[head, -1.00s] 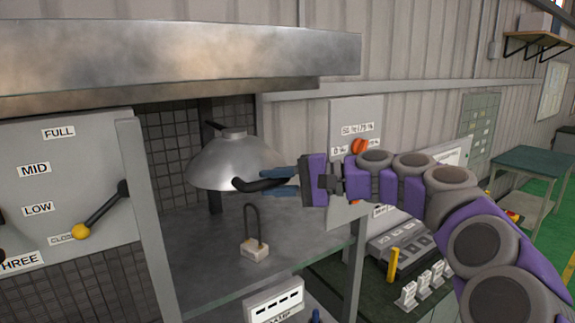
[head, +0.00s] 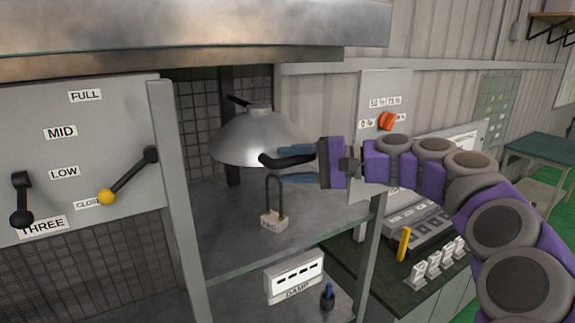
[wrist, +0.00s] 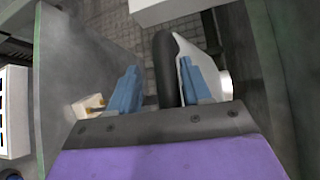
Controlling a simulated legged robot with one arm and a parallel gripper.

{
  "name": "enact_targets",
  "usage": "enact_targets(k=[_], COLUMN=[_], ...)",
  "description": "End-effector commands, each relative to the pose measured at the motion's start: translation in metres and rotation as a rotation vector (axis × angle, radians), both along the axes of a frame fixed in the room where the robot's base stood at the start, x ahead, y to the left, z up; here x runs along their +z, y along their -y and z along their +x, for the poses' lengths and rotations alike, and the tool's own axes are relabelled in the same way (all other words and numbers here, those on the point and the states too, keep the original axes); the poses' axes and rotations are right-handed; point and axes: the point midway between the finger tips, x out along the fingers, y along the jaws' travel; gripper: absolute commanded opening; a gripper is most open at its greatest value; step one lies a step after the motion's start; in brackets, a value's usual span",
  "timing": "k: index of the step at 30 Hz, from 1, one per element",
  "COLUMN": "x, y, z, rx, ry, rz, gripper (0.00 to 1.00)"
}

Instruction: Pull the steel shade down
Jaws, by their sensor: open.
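The steel shade (head: 248,140) is a grey dome hanging above the metal shelf. A black curved handle (head: 283,161) sticks out from its right side toward me. My gripper (head: 290,165) is at the handle, with one blue finger above and one below it in the head view. In the wrist view, the black handle (wrist: 165,72) runs between my gripper's two fingers (wrist: 163,88). The fingers are open, with a gap on the left of the handle; whether the right one touches is unclear. The shade's far side is hidden.
A small block with a dark loop (head: 272,221) stands on the shelf (head: 225,235) below the shade. A grey post (head: 176,190) and a lever panel (head: 75,150) are at left. A metal hood (head: 200,35) is overhead.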

Motion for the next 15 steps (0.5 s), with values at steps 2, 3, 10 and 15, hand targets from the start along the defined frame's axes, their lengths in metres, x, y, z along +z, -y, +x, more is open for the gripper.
enact_targets(k=[2,3,10,15], x=[0.002,0.003,0.011,0.015], y=[0.008,0.014,0.058,0.094], z=[-0.001,-0.002,-0.01,-0.017], rx=[-0.004,-0.005,-0.009,-0.005], ry=[0.003,0.003,0.005,0.002], rz=[0.001,0.002,-0.002,-0.005], gripper=[0.48,0.48,0.48,0.48])
